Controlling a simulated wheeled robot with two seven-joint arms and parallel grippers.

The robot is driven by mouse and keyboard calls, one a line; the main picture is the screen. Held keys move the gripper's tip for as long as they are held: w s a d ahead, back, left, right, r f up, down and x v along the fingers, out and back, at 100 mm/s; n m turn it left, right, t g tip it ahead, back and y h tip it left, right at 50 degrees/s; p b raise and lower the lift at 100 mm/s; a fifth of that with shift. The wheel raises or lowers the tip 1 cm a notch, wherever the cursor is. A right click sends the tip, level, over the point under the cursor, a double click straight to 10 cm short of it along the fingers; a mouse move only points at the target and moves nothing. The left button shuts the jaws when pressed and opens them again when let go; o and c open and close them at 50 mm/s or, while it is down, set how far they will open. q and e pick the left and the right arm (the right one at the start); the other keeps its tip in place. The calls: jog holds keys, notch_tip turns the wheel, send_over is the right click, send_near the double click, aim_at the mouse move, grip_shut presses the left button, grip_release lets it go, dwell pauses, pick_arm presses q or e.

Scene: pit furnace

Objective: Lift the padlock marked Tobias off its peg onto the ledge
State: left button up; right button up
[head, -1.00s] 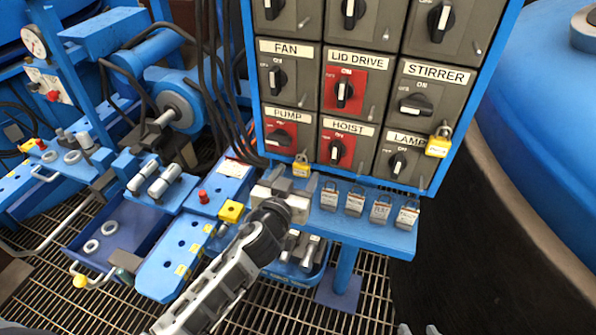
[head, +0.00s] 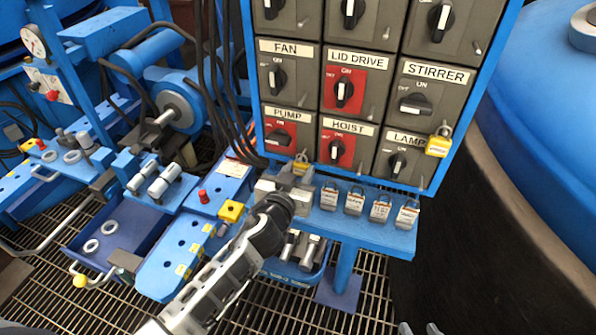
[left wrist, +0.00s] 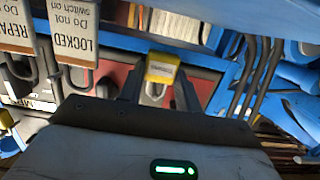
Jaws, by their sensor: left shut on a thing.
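A yellow padlock (head: 302,160) is at the lower edge of the PUMP switch panel (head: 283,135). It also shows in the left wrist view (left wrist: 162,67), between the two fingers. My left gripper (head: 297,172) is shut on this padlock from below and in front. Its fingers hide part of the body, and I cannot tell whether the shackle is still on its peg. A second yellow padlock (head: 438,146) hangs by the LAMP panel. I cannot read a name on either. The blue ledge (head: 335,222) runs below the panels. My right gripper (head: 417,329) just shows at the bottom edge, fingertips apart.
A blue bin (head: 300,268) with metal cylinders is below the ledge. Dark cables (head: 220,90) hang left of the panels. A large blue-topped vessel (head: 540,110) is at right.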

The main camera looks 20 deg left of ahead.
pick_arm(q)
jog(key=shift+r, duration=0.4)
jog(key=shift+s, duration=0.1)
jog(key=shift+s+a+p, duration=0.1)
jog(key=shift+s+p, duration=0.2)
jog(key=shift+s, duration=2.55)
